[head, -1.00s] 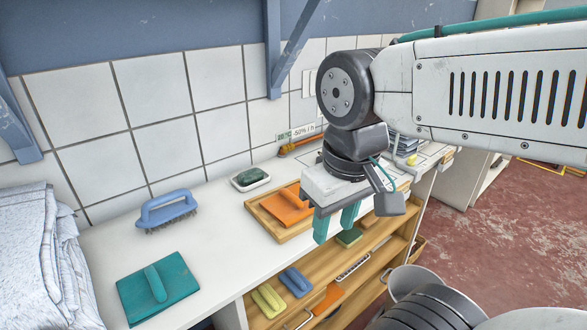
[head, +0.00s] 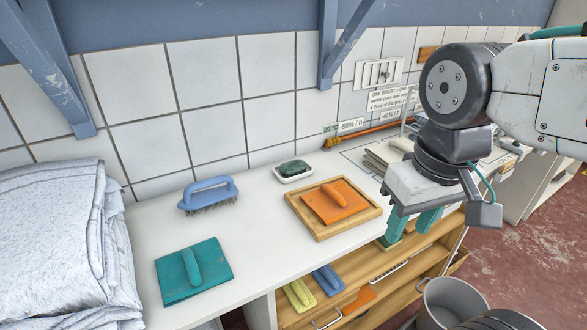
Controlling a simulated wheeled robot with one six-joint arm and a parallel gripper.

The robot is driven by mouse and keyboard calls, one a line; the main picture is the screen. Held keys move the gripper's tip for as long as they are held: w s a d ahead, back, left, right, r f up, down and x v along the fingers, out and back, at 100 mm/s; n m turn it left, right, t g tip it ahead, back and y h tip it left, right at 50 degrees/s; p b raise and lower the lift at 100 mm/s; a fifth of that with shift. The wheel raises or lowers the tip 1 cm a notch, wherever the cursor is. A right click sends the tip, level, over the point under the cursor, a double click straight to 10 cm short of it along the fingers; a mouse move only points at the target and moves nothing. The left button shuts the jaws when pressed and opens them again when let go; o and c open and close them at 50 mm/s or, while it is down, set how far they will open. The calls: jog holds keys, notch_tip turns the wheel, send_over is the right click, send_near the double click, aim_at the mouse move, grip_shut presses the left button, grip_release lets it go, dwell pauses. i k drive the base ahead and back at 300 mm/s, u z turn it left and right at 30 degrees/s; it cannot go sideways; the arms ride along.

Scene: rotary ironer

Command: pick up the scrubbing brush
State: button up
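The scrubbing brush (head: 209,195) has a blue looped handle and dark bristles. It stands bristles down on the white counter (head: 250,234), near the tiled wall. My gripper (head: 412,224) has two teal fingers pointing down with a gap between them, and I see nothing between them. It is well to the right of the brush, beyond the wooden tray and over the counter's front side.
A teal float (head: 193,271) lies in front of the brush. A green soap in a white dish (head: 293,172) and an orange float (head: 335,201) in a wooden tray (head: 375,210) lie to its right. Folded white cloth (head: 60,240) is piled at left. A bucket (head: 452,303) stands lower right.

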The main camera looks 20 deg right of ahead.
aim_at(190, 202)
jog(key=z, duration=0.1)
jog(key=k, duration=0.45)
jog(key=u, duration=1)
jog(key=i, duration=0.7)
jog(key=z, duration=0.5)
